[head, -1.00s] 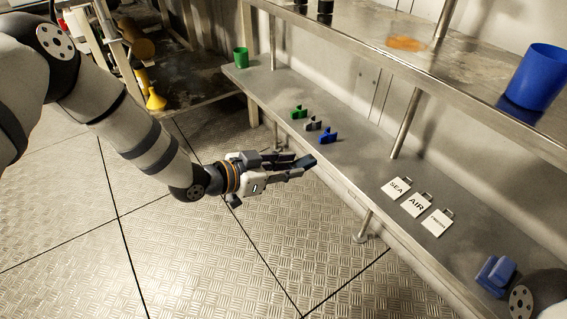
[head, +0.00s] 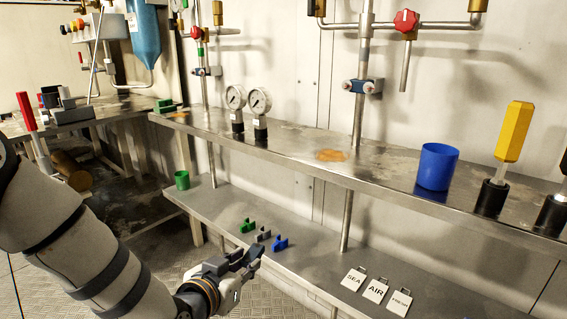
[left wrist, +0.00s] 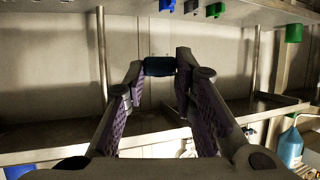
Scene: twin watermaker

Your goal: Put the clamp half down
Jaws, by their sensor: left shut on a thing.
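My left gripper (head: 248,259) is shut on a dark blue piece, the clamp half (head: 256,252), in front of the lower shelf's front edge. In the left wrist view the clamp half (left wrist: 159,66) sits crosswise between the fingertips. Its full shape is hidden by the fingers. A green clamp piece (head: 247,226), a grey one (head: 264,235) and a blue one (head: 280,243) stand in a row on the lower shelf (head: 318,262), beyond the gripper. My right gripper is out of view.
SEA (head: 353,279), AIR (head: 375,291) and FRESH (head: 399,302) tags lie right of the row. A green cup (head: 182,180) stands at the shelf's left end. The upper shelf (head: 300,145) overhangs behind, carrying gauges (head: 259,102) and a blue cup (head: 437,167). Bare shelf lies between row and tags.

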